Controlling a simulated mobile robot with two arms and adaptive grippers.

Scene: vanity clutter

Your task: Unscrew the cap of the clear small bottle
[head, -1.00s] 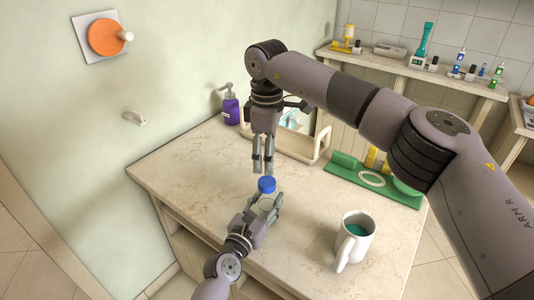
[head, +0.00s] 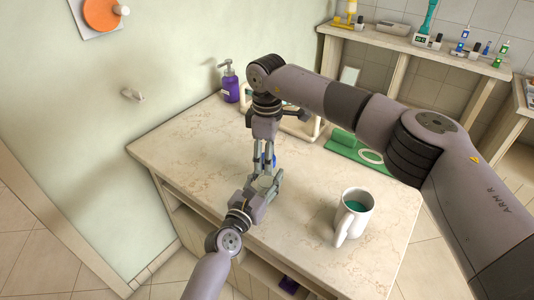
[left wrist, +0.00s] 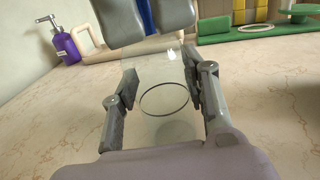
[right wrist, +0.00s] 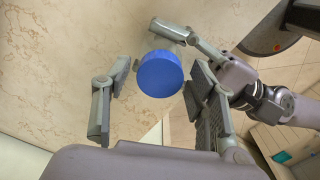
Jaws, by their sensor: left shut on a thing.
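The clear small bottle (left wrist: 162,62) is see-through, with its round base edge visible in the left wrist view. My left gripper (left wrist: 167,82) is shut on its sides and holds it over the counter. Its blue cap (right wrist: 160,73) faces the right wrist camera. My right gripper (right wrist: 158,78) is open and comes down from above, with one finger on each side of the cap. Small gaps show between cap and fingers. In the head view the right fingers (head: 264,165) mostly hide the cap and bottle.
A white mug (head: 354,215) with teal inside stands right of the grippers on the counter (head: 190,160). A purple pump bottle (head: 230,85) stands by the wall. A wooden tray (head: 300,127) and a green mat (head: 345,148) lie at the back. The counter's left part is clear.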

